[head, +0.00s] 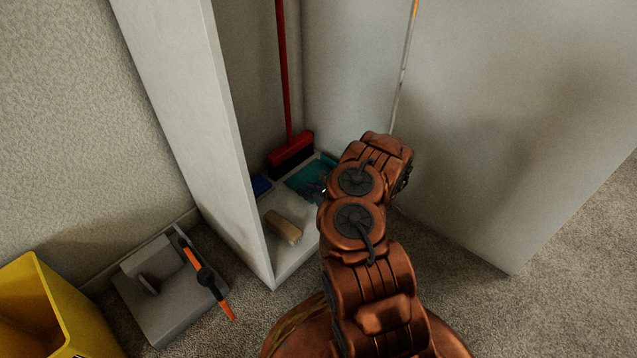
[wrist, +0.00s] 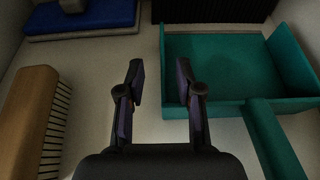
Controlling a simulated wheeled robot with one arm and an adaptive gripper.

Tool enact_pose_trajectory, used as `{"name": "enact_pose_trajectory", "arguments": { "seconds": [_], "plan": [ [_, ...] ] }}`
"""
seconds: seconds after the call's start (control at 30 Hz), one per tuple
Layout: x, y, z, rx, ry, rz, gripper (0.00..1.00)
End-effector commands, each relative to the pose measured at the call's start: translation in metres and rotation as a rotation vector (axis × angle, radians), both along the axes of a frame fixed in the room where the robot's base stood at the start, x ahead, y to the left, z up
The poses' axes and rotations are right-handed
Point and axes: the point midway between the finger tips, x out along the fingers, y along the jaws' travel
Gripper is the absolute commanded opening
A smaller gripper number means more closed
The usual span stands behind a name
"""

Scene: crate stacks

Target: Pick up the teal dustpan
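The teal dustpan (head: 309,177) lies on the floor of a tall white cabinet, partly hidden behind my arm in the head view. In the wrist view the dustpan (wrist: 222,68) fills the upper right, its open pan flat on the cabinet floor and its handle (wrist: 273,142) running down toward the lower right. In the head view the gripper is hidden behind my arm.
A wooden brush (wrist: 32,115) lies left of my gripper, and a blue item (wrist: 83,17) at the back left. A red broom (head: 290,152) stands in the cabinet. The cabinet's left wall (head: 185,90) is close. A yellow bin (head: 58,310) and a grey box with an orange-black tool stand outside.

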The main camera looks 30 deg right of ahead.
Motion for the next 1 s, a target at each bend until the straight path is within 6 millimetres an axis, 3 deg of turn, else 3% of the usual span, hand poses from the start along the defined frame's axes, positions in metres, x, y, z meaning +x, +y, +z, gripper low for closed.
{"name": "enact_pose_trajectory", "arguments": {
  "seconds": [0.5,0.8,1.0],
  "plan": [
    [0.045,0.008,-0.02,0.0,0.0,0.003,0.35],
    [0.049,0.008,-0.019,0.002,0.0,0.001,0.35],
    [0.049,0.008,-0.019,0.002,0.0,0.001,0.17]
  ]
}}
